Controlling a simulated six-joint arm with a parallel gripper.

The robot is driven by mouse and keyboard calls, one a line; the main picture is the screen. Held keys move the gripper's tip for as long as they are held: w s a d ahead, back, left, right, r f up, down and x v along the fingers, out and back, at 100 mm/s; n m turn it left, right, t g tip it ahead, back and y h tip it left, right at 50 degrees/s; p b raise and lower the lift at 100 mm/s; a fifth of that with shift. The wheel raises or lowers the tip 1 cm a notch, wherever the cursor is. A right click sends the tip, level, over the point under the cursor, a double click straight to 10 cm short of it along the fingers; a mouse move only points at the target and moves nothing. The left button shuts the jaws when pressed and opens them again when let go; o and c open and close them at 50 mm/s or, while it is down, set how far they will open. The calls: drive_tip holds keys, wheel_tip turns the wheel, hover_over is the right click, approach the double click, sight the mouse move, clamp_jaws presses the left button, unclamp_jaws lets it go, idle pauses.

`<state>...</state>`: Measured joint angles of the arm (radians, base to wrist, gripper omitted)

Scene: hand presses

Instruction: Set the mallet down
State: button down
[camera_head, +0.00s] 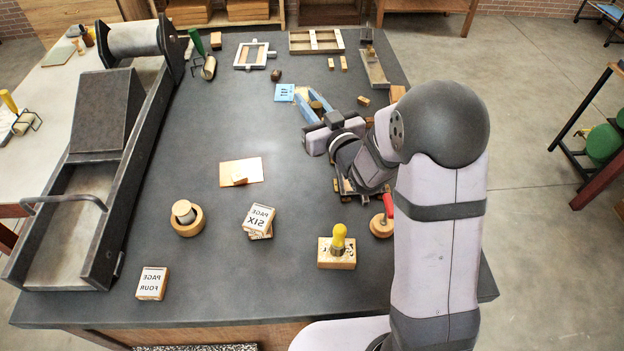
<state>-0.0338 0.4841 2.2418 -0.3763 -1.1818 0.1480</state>
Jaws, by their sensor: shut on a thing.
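My gripper (308,101) is over the back middle of the dark table, its blue fingers pointing away from me. It is shut on a tan wooden piece, which I take to be the mallet (318,104). Only small parts of the mallet show between and beside the fingers; the rest is hidden by my gripper. I cannot tell whether the mallet touches the table (200,250). A blue printed card (284,92) lies just left of the fingertips.
A long press (130,150) fills the left side. Wooden frames (317,41) lie at the back. The centre-left is mostly clear.

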wheel_tip(320, 180, down, 10)
drive_tip(key=a+p, duration=0.1)
drive_tip(key=p, duration=0.1)
drive_tip(key=shift+w+r, duration=0.2)
drive_tip(key=shift+r, duration=0.05)
idle(0.8)
drive_tip(key=shift+f, duration=0.1)
drive_tip(key=c, duration=2)
unclamp_jaws()
drive_tip(key=shift+f, duration=0.15)
drive_tip(key=o, duration=0.4)
